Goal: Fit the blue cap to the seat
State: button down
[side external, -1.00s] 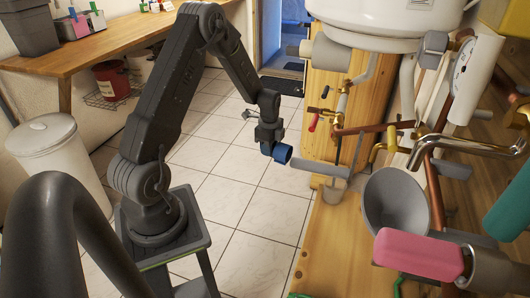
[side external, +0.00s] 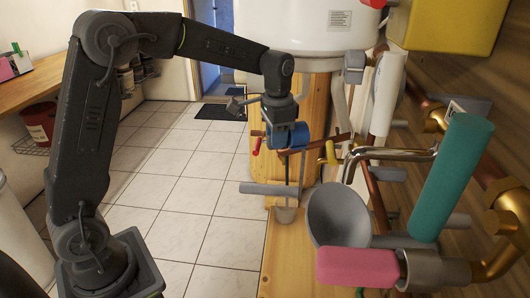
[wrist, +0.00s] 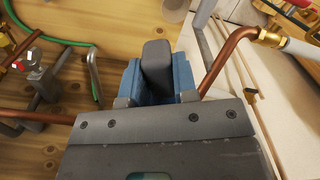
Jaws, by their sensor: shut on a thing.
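I cannot tell which fitting is the seat; several grey stubs and pipes stand on the board.
A grey funnel (side external: 335,217), a pink block (side external: 356,267) and a teal cylinder (side external: 452,177) crowd the right. A chrome spout (side external: 390,154) and a white tank (side external: 310,27) are close by. The tiled floor (side external: 190,185) at left is clear.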

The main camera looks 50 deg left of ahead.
jog(key=r, duration=0.3)
jog(key=d+r+m, duration=0.1)
jog(key=r, duration=0.2)
jog(key=r+m, duration=0.1)
jog(key=r, duration=0.3)
jog(key=shift+d, duration=0.2)
jog(key=s+d+r+m, duration=0.1)
jog(key=s+r+m, duration=0.1)
jog(key=r, duration=0.8)
jog(key=shift+s+d+r+m, duration=0.15)
jog(key=shift+s+d+m, duration=0.15)
jog(key=shift+s, duration=0.3)
jog(key=shift+w+d, duration=1.65)
jog(key=shift+w, duration=0.05)
jog(key=shift+w+d, duration=0.1)
jog(key=shift+w, duration=0.1)
jog(key=shift+w+d, duration=0.5)
jog(key=shift+d, duration=0.05)
jog(key=shift+w+d, duration=0.25)
jog(key=shift+w+d, duration=0.5)
jog(key=shift+w, duration=0.05)
